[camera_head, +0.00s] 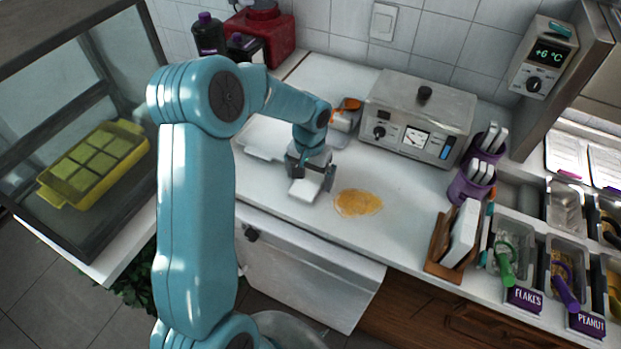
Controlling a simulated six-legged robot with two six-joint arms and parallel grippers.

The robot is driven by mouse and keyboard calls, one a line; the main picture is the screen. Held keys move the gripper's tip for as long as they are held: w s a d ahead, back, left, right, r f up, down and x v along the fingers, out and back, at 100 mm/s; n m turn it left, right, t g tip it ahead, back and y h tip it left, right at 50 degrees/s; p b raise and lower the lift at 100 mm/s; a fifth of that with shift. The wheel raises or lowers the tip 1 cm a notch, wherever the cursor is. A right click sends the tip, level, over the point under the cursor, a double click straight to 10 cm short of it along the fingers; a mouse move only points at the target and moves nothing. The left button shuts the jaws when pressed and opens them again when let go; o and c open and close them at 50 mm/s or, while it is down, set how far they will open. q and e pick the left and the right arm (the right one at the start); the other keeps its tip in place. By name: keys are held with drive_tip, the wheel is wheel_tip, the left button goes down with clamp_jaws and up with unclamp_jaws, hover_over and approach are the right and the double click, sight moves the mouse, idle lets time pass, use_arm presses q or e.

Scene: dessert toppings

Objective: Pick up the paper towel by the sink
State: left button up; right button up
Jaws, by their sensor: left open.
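My left gripper (312,190) points down over the white counter, left of an orange-brown spill (357,203). It is open. A small white flat piece (303,190) shows at its left finger; I cannot tell whether it is the paper towel or whether the gripper touches it. A pale, shallow basin-like shape (257,150), maybe the sink, lies left of the gripper, partly hidden by my left arm. My right gripper is not in view.
A grey appliance with a dial and gauge (418,117) stands behind the spill. Purple cups (471,187), a wooden holder (441,260) and topping bins are at the right. Dark bottles (208,35) stand at the back left. The counter around the spill is clear.

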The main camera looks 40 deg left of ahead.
sight(310, 179)
use_arm(q)
drive_tip(key=shift+f, duration=0.25)
drive_tip(key=c, duration=1.2)
drive_tip(key=shift+o, duration=0.2)
wheel_tip(310, 179, up, 20)
drive_tip(key=o, duration=0.6)
drive_tip(key=shift+c, duration=0.2)
drive_tip(key=c, duration=0.4)
